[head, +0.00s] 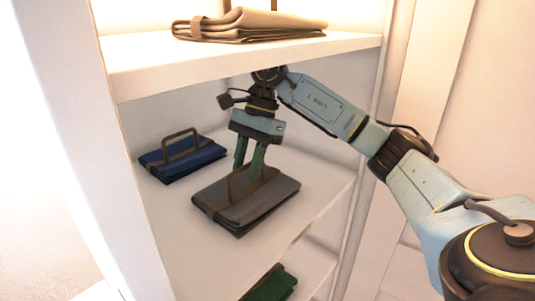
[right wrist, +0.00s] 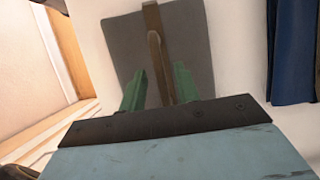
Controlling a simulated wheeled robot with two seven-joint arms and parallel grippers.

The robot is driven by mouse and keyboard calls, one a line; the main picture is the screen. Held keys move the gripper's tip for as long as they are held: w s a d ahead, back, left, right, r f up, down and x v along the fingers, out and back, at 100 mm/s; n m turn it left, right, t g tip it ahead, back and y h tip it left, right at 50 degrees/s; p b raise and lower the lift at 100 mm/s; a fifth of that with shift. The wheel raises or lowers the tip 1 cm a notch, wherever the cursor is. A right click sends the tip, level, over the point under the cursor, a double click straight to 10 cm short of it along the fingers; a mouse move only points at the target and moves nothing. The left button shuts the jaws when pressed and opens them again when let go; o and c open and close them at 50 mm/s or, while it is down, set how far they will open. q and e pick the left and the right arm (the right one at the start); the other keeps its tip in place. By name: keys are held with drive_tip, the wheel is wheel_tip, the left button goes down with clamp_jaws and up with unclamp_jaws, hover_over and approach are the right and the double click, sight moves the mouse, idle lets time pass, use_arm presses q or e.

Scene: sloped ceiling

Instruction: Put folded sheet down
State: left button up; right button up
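A dark grey folded sheet (head: 262,203) with a brown strap and upright handle lies on the middle shelf (head: 180,225) in the head view. My right gripper (head: 249,166) points down over it, its green fingers beside the handle. In the right wrist view the grey sheet (right wrist: 200,45) lies beyond the fingertips. My right gripper (right wrist: 158,75) shows its two fingers apart, with the brown handle (right wrist: 156,50) between them and visible gaps on both sides. My left gripper is not in view.
A blue folded sheet (head: 182,160) with a handle lies left of the grey one. A beige folded bundle (head: 250,27) is on the upper shelf (head: 240,58), close above my right wrist. A green one (head: 270,283) is on the shelf below. The middle shelf's front left is clear.

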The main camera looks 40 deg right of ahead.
drive_tip(key=d, duration=0.8)
drive_tip(key=w+d+b, duration=0.1)
drive_tip(key=d, duration=0.3)
